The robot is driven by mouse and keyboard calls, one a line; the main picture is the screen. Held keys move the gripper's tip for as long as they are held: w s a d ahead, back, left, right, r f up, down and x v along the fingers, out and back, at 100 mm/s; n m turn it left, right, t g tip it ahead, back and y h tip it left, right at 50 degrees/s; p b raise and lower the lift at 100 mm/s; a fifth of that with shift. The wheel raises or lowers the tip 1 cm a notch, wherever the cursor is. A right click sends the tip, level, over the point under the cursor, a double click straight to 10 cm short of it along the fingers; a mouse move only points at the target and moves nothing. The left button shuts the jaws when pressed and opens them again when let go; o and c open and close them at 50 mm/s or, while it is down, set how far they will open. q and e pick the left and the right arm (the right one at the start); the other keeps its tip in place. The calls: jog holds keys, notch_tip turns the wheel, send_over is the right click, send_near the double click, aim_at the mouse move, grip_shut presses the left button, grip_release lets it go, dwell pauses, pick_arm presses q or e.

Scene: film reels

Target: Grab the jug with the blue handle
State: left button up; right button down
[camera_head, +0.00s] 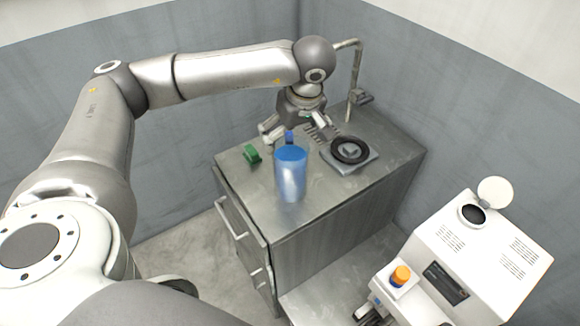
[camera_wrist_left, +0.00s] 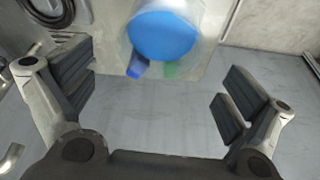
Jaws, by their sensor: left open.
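In the left wrist view the fingers stand wide on both sides (camera_wrist_left: 158,95). My right gripper is not in view.
A green object (camera_head: 252,154) lies left of the jug. A black ring on a grey base (camera_head: 350,151) is to the right. A bent pipe (camera_head: 352,85) rises at the back. A white machine (camera_head: 480,250) with an orange knob (camera_head: 401,275) stands lower right.

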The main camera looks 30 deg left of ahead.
pick_arm(q)
send_near(287, 156)
jog(key=shift+s+d+f+p, duration=0.1)
jog(key=shift+s+f+p, duration=0.15)
jog(key=shift+f, duration=0.25)
jog(key=shift+s+f+p, duration=0.1)
jog(key=shift+s+f, duration=0.25)
jog(key=shift+f, duration=0.1)
jog(key=shift+p+x, duration=1)
jog(key=shift+x, duration=1.7)
jog(key=shift+s, duration=0.2)
jog(key=c, duration=2)
jog(key=shift+r, duration=0.1)
